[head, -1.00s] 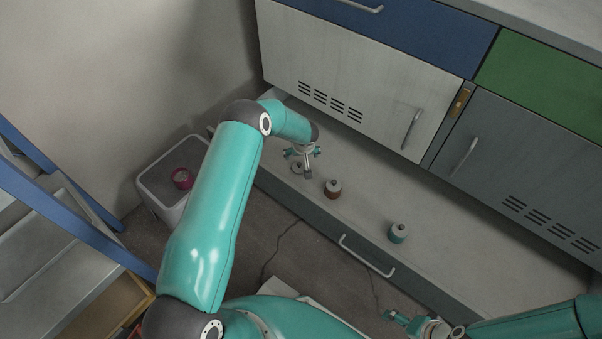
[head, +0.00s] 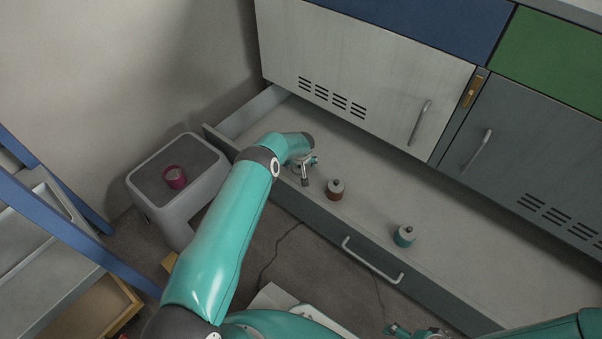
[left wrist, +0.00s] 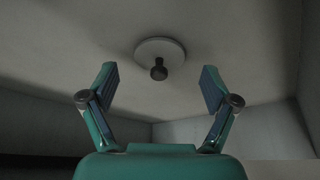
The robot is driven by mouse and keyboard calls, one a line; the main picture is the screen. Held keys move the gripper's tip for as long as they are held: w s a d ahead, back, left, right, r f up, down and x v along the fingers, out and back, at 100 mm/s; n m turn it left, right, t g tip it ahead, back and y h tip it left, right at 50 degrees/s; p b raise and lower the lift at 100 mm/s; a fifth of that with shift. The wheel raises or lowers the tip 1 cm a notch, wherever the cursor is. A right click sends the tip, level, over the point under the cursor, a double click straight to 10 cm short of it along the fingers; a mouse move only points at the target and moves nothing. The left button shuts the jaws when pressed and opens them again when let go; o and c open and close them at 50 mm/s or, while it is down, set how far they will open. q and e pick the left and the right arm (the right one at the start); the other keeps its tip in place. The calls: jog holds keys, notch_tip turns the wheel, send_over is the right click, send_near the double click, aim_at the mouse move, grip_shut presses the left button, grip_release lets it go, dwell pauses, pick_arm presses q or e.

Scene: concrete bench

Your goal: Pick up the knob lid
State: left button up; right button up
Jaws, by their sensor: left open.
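The knob lid (left wrist: 174,47) is a pale round disc with a dark knob. In the left wrist view it lies on the pale floor of the open drawer, beyond my fingertips and near the middle of the gap. My left gripper (left wrist: 160,76) is open and empty, its two fingers apart on either side of the line to the knob. In the head view my left gripper (head: 307,172) is over the left part of the drawer and mostly hides the lid. My right gripper (head: 400,329) is at the bottom edge, cut off.
In the drawer (head: 450,235), a brown-banded jar (head: 336,190) stands close right of my left gripper, and a teal-banded jar (head: 404,236) farther right. The cabinet front (head: 365,65) rises behind. A grey stool (head: 150,185) with a magenta cup (head: 175,178) stands left.

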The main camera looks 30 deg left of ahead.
pick_arm(q)
jog(key=shift+b+x, duration=0.4)
jog(key=shift+x, duration=0.55)
jog(key=shift+r, duration=0.1)
jog(key=c, duration=1)
jog(key=shift+r, duration=0.1)
